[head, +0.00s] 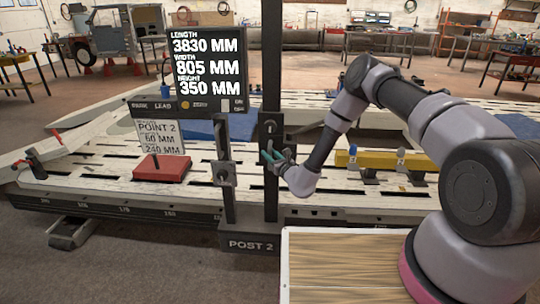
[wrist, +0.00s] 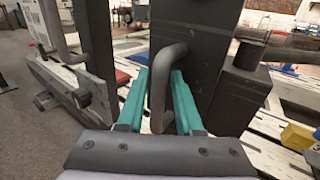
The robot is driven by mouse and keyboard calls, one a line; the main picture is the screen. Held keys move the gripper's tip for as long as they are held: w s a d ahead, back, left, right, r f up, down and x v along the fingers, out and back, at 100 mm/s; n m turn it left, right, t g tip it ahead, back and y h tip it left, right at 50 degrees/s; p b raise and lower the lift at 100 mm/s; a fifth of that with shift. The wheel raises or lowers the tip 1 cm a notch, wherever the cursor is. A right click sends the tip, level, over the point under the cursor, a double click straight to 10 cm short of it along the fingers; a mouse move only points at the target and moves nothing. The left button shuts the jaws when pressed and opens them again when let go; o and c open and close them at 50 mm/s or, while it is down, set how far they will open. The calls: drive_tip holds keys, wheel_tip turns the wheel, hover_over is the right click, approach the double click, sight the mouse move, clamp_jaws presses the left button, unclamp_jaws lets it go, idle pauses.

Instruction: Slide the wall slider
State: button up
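The slider is a dark block (head: 271,126) on the tall dark post marked POST 2. In the wrist view it is a large dark box (wrist: 190,40) with a grey bent bar handle (wrist: 167,75) standing out from it. My gripper (head: 271,156) is at the block's lower front in the head view. In the wrist view my gripper's teal fingers (wrist: 159,75) stand on either side of the handle. They look open, with a gap at the left finger; whether the right finger touches the handle is unclear.
A second, shorter post (head: 224,172) with a small block stands just left. A dark sign (head: 209,68) with measurements rises behind. A red block (head: 162,168) sits on the slatted white bench (head: 110,180). A yellow bar (head: 385,161) lies right, behind my arm. A wood-topped table (head: 340,265) is in front.

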drive_tip(key=shift+s, duration=0.1)
drive_tip(key=v, duration=1)
drive_tip(key=shift+s+d, duration=0.2)
drive_tip(key=shift+s, duration=0.05)
